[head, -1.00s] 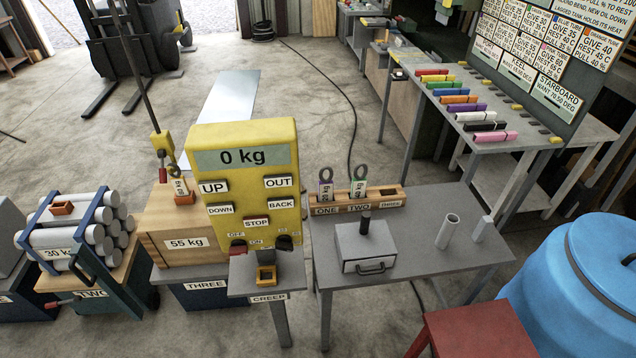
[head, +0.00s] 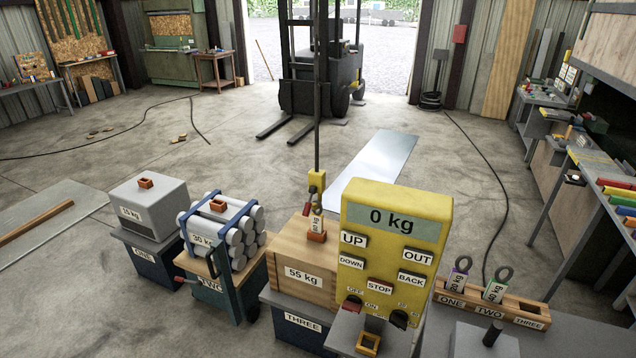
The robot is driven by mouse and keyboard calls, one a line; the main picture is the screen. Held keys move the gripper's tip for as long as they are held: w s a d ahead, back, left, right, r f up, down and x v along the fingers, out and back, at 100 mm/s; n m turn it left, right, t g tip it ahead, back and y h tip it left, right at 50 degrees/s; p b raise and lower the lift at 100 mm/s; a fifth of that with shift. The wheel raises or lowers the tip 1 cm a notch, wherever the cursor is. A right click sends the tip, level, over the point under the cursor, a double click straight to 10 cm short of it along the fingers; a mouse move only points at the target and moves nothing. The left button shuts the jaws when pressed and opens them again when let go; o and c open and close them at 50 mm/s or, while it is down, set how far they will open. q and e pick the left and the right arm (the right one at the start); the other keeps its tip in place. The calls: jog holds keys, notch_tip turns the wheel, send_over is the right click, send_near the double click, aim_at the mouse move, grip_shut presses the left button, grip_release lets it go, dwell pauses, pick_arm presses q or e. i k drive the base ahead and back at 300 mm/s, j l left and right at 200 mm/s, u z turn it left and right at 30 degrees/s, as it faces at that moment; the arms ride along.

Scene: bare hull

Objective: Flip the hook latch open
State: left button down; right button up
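A yellow hook block (head: 317,181) hangs on a dark line above the wooden box (head: 298,268) marked 55 kg. Below the block is a small reddish hook (head: 312,198); its latch is too small to tell open from shut. A pale tag (head: 316,222) with a kg label stands just under the hook in an orange socket (head: 316,237) on the box. I cannot tell whether hook and tag ring are linked. Neither of my grippers is in view.
A yellow control panel (head: 394,250) reading 0 kg stands right of the box. Left are a bundle of grey cylinders (head: 222,230) and a grey box (head: 149,207) on stands. A wooden rack (head: 492,303) holds two tags. Open floor and a forklift (head: 320,70) lie behind.

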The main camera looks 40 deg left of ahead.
aim_at(308, 205)
jog(key=u, duration=1.3)
jog(key=i+j+u, duration=0.2)
jog(key=i+j, duration=1.1)
